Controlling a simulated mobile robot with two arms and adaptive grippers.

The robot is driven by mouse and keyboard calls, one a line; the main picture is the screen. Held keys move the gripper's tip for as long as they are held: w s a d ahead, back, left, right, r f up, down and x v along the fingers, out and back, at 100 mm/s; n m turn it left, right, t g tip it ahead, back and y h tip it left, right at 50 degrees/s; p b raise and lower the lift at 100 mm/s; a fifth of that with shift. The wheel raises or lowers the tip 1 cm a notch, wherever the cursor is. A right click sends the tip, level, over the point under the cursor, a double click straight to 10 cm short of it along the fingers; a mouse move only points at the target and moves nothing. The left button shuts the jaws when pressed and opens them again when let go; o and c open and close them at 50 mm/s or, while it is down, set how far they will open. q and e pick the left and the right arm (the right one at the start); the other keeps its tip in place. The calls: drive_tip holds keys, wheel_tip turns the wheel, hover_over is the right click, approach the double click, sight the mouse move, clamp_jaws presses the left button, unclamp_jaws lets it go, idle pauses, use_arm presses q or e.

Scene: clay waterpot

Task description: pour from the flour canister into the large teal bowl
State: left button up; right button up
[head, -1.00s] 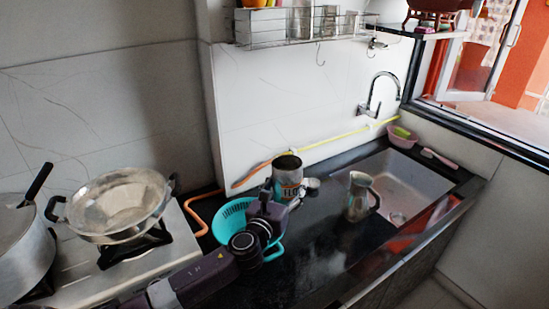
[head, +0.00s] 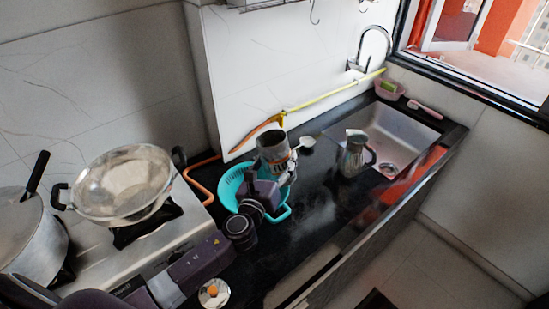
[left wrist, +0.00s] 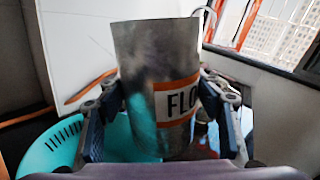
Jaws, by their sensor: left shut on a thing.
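The flour canister (head: 273,150) is a grey metal cylinder with an orange-edged white label and an open, dark mouth. My left gripper (head: 278,178) is shut on it, with one finger on each side. In the left wrist view, the canister (left wrist: 160,75) stands between the finger pads of the gripper (left wrist: 162,125), mouth up, close to upright. The large teal bowl (head: 229,183) has slotted walls and sits on the dark counter, partly hidden by my gripper and arm. The canister is at its far right side. The bowl's slotted rim (left wrist: 62,148) shows low left in the wrist view. My right gripper is not in view.
A metal jug (head: 353,155) stands right of the bowl, before the sink (head: 398,130). A white utensil (head: 307,142) lies behind the canister. A wok (head: 124,185) and a pot (head: 28,235) are on the stove at left. A round white item with an orange centre (head: 213,293) is at bottom.

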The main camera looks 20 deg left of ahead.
use_arm(q)
drive_tip(key=shift+d+f+n+b, duration=0.2)
drive_tip(key=shift+f+n+b, duration=0.35)
drive_tip(key=shift+b, duration=0.05)
drive_tip(key=shift+d+f+n+b, duration=0.15)
drive_tip(key=shift+f+n+b, duration=0.4)
drive_tip(key=shift+d+f+n+b, duration=0.2)
drive_tip(key=shift+f+n+b, duration=0.6)
drive_tip(key=shift+b, duration=0.15)
drive_tip(key=shift+d+f+n+g+h+b, duration=0.1)
drive_tip(key=shift+d+f+n+h+b, duration=0.1)
drive_tip(key=shift+f+n+b, duration=0.55)
drive_tip(key=shift+d+f+n+g+h+b, duration=0.15)
drive_tip(key=shift+d+f+n+b, duration=0.1)
drive_tip(key=shift+f+n+b, duration=0.4)
drive_tip(key=shift+d+f+n+g+h+b, duration=0.1)
drive_tip(key=shift+d+f+n+h+b, duration=0.1)
drive_tip(key=shift+f+n+b, duration=0.5)
drive_tip(key=shift+r, duration=0.1)
drive_tip(key=shift+f+n, duration=0.3)
drive_tip(key=shift+n, duration=0.5)
drive_tip(key=shift+n+h, duration=0.25)
drive_tip(key=shift+n, duration=0.35)
